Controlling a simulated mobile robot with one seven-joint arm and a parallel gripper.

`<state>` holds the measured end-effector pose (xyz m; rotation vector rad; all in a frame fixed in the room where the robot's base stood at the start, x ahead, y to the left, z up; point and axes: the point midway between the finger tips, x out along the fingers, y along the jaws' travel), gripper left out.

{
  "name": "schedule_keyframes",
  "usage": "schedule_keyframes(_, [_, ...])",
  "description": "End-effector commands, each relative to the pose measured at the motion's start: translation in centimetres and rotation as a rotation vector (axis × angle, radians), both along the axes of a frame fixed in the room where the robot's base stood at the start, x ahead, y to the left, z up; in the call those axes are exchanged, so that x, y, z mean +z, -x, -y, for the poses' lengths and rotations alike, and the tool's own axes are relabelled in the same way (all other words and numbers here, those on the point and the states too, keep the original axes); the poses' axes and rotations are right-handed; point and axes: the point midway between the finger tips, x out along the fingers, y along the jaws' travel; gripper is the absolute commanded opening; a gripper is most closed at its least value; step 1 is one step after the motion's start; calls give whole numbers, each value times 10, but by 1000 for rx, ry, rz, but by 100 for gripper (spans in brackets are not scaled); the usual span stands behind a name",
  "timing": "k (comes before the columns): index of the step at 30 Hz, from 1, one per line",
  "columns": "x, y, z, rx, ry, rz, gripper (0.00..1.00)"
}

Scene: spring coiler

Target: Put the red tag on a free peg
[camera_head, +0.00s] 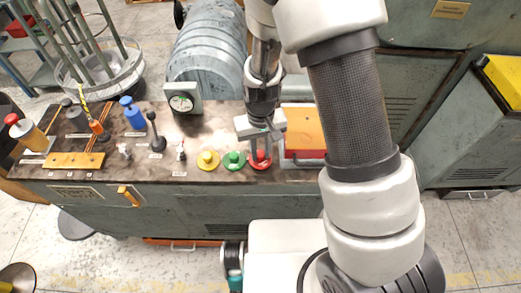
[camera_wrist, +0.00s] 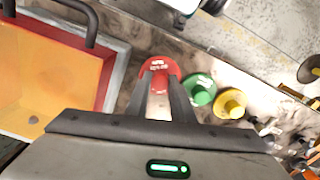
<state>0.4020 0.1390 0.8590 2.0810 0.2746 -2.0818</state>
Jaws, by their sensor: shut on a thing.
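The red tag (camera_head: 260,162) is a round red disc with an upright red stem, at the front of the brown bench top. It also shows in the wrist view (camera_wrist: 158,66), with pale lettering on its rim. My gripper (camera_head: 262,150) points down over it. In the wrist view my gripper's fingers (camera_wrist: 162,105) are closed on the stem. I cannot tell whether the disc touches the bench. A green tag (camera_head: 234,160) and a yellow tag (camera_head: 208,160) lie in a row to its left. I cannot clearly make out a free peg.
An orange panel with a grey and red frame (camera_head: 304,133) is just right of the gripper. A dial gauge (camera_head: 182,101) stands behind the tags. Several levers, a blue-topped cylinder (camera_head: 132,112) and an orange numbered plate (camera_head: 73,160) occupy the bench's left side.

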Motion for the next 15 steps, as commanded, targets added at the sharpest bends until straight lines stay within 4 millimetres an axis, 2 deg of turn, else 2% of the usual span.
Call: schedule_keyframes(15, [-7,0,0,0,0,0,0])
